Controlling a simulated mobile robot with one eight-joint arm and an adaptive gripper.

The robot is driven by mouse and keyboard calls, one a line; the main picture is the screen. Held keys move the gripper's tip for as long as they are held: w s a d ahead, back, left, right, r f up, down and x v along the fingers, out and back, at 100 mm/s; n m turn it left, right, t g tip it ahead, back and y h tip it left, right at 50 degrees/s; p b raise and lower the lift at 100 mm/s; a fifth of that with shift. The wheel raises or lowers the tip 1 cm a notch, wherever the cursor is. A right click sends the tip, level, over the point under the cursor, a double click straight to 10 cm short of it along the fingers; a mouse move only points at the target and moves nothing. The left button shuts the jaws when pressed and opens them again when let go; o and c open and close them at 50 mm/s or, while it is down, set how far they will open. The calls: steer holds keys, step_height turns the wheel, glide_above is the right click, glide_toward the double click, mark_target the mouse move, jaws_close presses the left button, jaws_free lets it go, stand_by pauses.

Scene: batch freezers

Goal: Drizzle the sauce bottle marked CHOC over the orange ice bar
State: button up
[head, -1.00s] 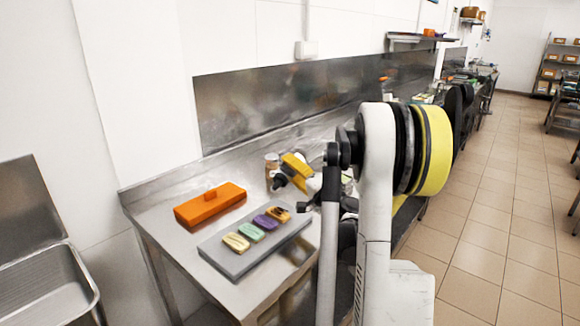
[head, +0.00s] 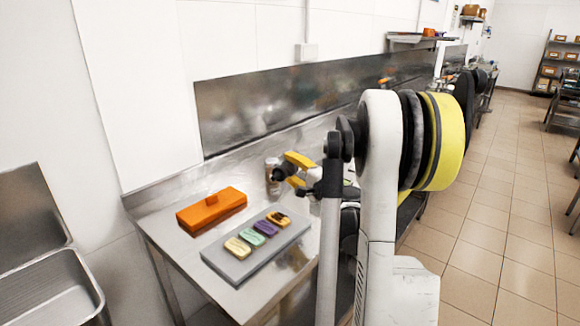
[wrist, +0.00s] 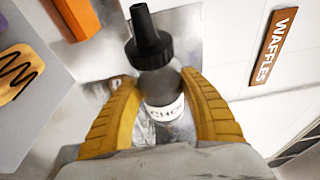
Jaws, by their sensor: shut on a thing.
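My gripper (head: 290,172) has yellow fingers and is shut on the dark sauce bottle. The wrist view shows the bottle (wrist: 162,92) between the fingers, with a black cap and nozzle and a white label reading CHOC. Its exact tilt is hard to tell. The orange ice bar (head: 279,218) lies at the far right end of the row on the grey slab (head: 236,266). It carries dark sauce lines, and the wrist view shows this bar (wrist: 17,74) with a dark zigzag. The gripper is behind the bar and above the counter, apart from it.
A purple bar (head: 265,228), a green bar (head: 251,237) and a cream bar (head: 237,247) share the slab. A small container (head: 271,168) stands near the wall. A WAFFLES sign (wrist: 276,47) shows right in the wrist view.

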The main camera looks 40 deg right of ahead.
steer(key=shift+r, duration=0.1)
stand_by(0.3)
steer(key=shift+r+m+g+p, duration=0.7)
steer(key=shift+r+m+p, duration=0.65)
steer(key=shift+m+p, duration=0.55)
steer(key=shift+r+y+p, duration=0.1)
steer(key=shift+y+p, duration=0.25)
steer(key=shift+y, duration=0.05)
steer(key=shift+r+m+g+p, duration=0.3)
steer(key=shift+m+p, duration=0.1)
steer(key=shift+m, duration=0.1)
steer(key=shift+r+m+g+y+p, duration=0.4)
steer(key=shift+r+m+y+p, duration=0.2)
steer(key=shift+r+m+p, duration=0.55)
steer(key=shift+f+m, duration=0.25)
